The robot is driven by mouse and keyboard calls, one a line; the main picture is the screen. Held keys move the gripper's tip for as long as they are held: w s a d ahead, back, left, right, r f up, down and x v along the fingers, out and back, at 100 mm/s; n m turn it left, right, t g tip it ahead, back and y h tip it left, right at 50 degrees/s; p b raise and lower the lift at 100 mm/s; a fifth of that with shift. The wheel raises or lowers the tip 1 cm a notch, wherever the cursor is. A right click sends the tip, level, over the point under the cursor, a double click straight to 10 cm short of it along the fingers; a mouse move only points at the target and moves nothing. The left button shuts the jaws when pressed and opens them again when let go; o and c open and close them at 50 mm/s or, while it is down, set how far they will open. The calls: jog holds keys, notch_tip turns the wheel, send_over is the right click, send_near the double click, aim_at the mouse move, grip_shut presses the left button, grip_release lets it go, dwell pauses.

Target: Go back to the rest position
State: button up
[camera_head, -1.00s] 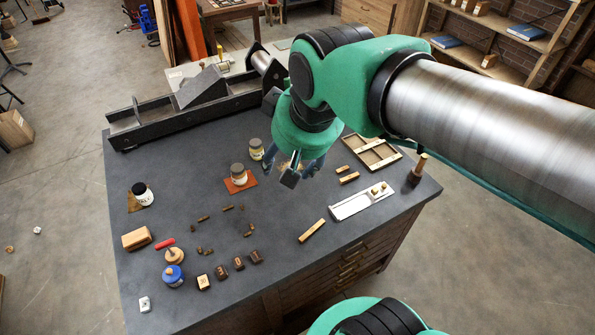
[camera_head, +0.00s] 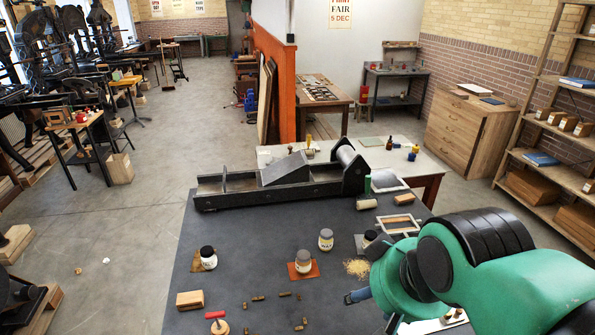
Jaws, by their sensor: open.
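My arm, green with black joint bands, reaches in from the right over the dark workbench (camera_head: 225,250). My gripper (camera_head: 357,296) is open, with no object seen in it. It is above the bench top, right of the jar on the orange mat. Much of it is hidden behind my own green wrist; one dark finger with a bluish part sticks out to the left. No rest position is marked in view.
Jars stand on the bench: one with a black lid (camera_head: 208,257), one on an orange mat (camera_head: 303,262), one behind it (camera_head: 326,240). A wood block (camera_head: 190,300), a red-handled tool (camera_head: 218,322) and small pieces lie in front. A long black press bed (camera_head: 280,185) lines the back.

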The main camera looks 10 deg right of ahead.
notch_tip(320, 180, down, 7)
jog(key=b, duration=0.6)
jog(key=shift+f+b, duration=0.2)
jog(key=shift+b, duration=0.15)
